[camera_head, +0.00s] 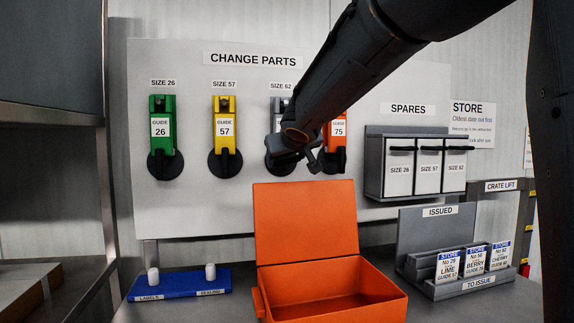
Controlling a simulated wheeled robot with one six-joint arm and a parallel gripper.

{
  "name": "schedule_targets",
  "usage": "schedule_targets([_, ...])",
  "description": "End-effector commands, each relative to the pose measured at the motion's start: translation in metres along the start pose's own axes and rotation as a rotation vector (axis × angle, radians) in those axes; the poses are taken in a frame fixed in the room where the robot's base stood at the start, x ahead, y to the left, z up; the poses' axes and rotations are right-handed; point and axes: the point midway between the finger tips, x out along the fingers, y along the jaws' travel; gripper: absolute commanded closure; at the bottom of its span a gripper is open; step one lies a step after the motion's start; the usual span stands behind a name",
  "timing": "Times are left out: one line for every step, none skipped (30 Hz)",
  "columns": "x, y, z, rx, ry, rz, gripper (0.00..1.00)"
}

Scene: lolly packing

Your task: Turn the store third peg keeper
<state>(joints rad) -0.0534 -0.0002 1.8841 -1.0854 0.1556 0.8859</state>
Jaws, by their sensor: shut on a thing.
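The third peg, under the label SIZE 62, bears a grey guide (278,104) hanging upright on the change parts board (190,60). Its keeper (272,161) is a black round piece at the guide's lower end, mostly hidden behind my gripper. My gripper (296,150) is at the keeper, shut on it as far as the view shows. The fingertips and the keeper's exact angle are hard to make out. My arm crosses from the upper right and covers part of the third and fourth guides.
Green (161,115), yellow (225,112) and orange (338,133) guides hang on the neighbouring pegs. An open orange box (307,225) stands below. A spares rack (374,170), an issued card holder (425,232) and a blue tray (180,283) are nearby.

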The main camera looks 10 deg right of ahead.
Motion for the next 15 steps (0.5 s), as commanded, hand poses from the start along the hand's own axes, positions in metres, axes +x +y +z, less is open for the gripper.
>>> schedule_targets([0.0023,-0.0024,0.0029,-0.026,0.002,0.010,0.57])
schedule_targets([0.0025,-0.0030,0.0030,-0.043,0.003,0.017,0.57])
schedule_targets([0.0026,-0.0037,0.0033,-0.069,0.003,0.027,0.57])
schedule_targets([0.0028,-0.0044,0.0032,-0.089,0.004,0.035,0.57])
schedule_targets([0.0031,-0.0046,0.0036,-0.109,0.004,0.044,0.57])
schedule_targets([0.0035,-0.0051,0.0039,-0.137,0.004,0.056,0.57])
schedule_targets([0.0037,-0.0054,0.0045,-0.159,0.003,0.065,0.57])
schedule_targets([0.0038,-0.0061,0.0047,-0.180,0.004,0.073,0.57])
schedule_targets([0.0038,-0.0066,0.0047,-0.208,0.004,0.085,0.57])
schedule_targets([0.0037,-0.0069,0.0045,-0.230,0.005,0.094,0.57])
schedule_targets([0.0038,-0.0069,0.0047,-0.251,0.004,0.104,0.57])
schedule_targets([0.0041,-0.0074,0.0052,-0.279,0.004,0.115,0.57])
schedule_targets([0.0042,-0.0079,0.0055,-0.300,0.003,0.123,0.57])
schedule_targets([0.0043,-0.0085,0.0054,-0.321,0.004,0.131,0.57])
schedule_targets([0.0042,-0.0086,0.0054,-0.347,0.004,0.143,0.57])
